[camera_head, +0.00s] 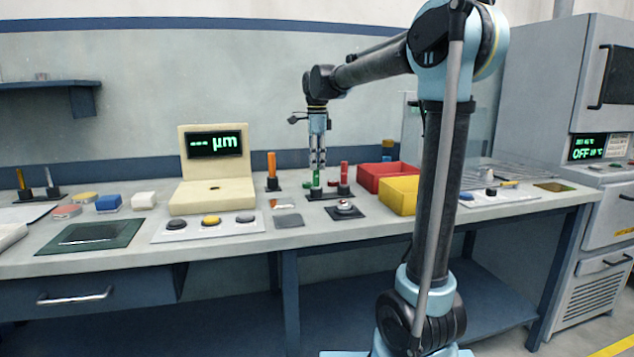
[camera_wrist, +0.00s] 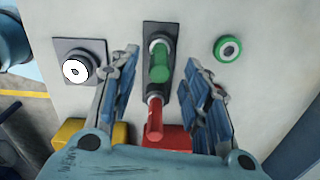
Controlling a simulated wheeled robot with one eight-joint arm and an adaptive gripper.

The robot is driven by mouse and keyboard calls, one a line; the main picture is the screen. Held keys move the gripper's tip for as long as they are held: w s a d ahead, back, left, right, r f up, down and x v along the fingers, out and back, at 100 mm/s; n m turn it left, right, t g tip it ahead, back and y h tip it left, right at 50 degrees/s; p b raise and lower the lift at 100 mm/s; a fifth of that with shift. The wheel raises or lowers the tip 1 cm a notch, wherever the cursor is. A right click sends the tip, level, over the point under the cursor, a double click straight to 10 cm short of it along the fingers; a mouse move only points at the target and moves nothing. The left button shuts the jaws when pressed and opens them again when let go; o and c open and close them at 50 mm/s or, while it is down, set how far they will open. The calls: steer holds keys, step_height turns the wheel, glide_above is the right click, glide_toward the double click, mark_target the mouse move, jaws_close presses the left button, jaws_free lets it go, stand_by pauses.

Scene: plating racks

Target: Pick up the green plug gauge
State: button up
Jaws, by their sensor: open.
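The green plug gauge (camera_head: 316,178) stands in a dark stand (camera_head: 331,196) on the bench, with a red plug gauge (camera_head: 344,174) to its right. My gripper (camera_head: 318,163) points down directly over the green gauge, its fingers apart. In the wrist view the green gauge (camera_wrist: 158,62) shows between my open fingers (camera_wrist: 161,68), near their tips. The red gauge (camera_wrist: 154,118) shows below it, also between the fingers. From these views I cannot tell whether the fingertips reach down beside the green handle or stay just above it. Nothing is held.
A red bin (camera_head: 385,168) and a yellow bin (camera_head: 399,196) stand right of the stand. A small dark square block with a round top (camera_head: 345,208) sits in front. An orange-handled tool (camera_head: 271,168) stands to the left. A green ring-shaped piece (camera_wrist: 228,48) lies beside my right finger.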

mark_target(316, 186)
steer(key=shift+a+f, duration=0.1)
steer(key=shift+f, duration=2.8)
jaws_close()
